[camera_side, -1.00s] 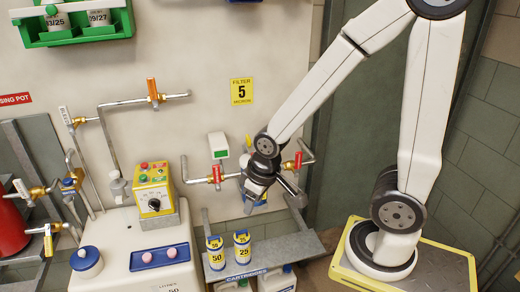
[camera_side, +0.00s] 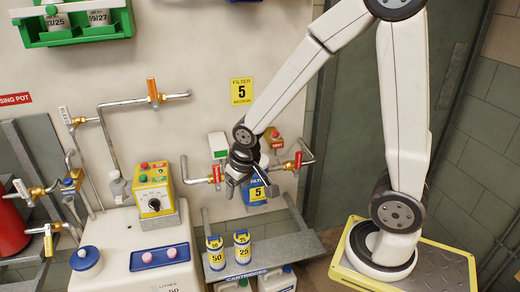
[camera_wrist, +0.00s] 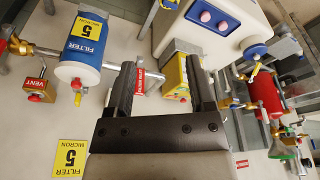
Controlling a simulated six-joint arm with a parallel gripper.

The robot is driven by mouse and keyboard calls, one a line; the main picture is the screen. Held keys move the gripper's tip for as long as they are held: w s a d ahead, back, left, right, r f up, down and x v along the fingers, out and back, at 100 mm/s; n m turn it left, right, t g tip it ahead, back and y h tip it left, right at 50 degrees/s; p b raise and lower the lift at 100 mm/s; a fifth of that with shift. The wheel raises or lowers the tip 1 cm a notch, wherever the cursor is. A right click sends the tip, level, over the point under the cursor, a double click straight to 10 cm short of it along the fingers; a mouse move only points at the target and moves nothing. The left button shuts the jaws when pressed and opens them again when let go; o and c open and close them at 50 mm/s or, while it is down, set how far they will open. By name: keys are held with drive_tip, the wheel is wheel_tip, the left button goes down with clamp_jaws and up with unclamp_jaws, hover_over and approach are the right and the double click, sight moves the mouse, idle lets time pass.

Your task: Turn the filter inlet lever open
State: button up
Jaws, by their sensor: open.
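The filter inlet lever (camera_side: 217,174) is a red handle on the pipe left of the filter. In the side view it stands upright, across the pipe. In the wrist view the red lever (camera_wrist: 139,81) shows close beside the left finger, in the gap between the fingers. My gripper (camera_side: 250,187) is open and empty, just right of the lever and in front of the filter. Its two dark fingers (camera_wrist: 163,65) point into the wrist view. The blue and white filter (camera_wrist: 84,45) is partly hidden by my gripper in the side view. I cannot tell whether a finger touches the lever.
Another red lever (camera_side: 298,161) is on the pipe right of the filter. A yellow control box (camera_side: 152,189) stands at left on a white tank (camera_side: 118,243). Cartridges (camera_side: 242,246) stand on a shelf below. A vent valve (camera_wrist: 36,90) hangs near the filter.

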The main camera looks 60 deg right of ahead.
sight(216, 173)
drive_tip(key=w+d+m, duration=0.2)
drive_tip(key=w, duration=0.2)
drive_tip(key=w+d+f+m+h, duration=0.1)
drive_tip(key=w+d+m, duration=0.1)
drive_tip(key=w, duration=0.3)
drive_tip(key=w+d+m+h, duration=0.1)
drive_tip(key=w+d+m, duration=0.1)
drive_tip(key=w+d, duration=0.2)
drive_tip(key=shift+w+d+f+m, duration=0.25)
drive_tip(key=shift+f+m, duration=0.05)
drive_tip(key=shift+f, duration=0.1)
drive_tip(key=shift+x, duration=3.8)
drive_tip(key=shift+w+d, duration=0.15)
clamp_jaws()
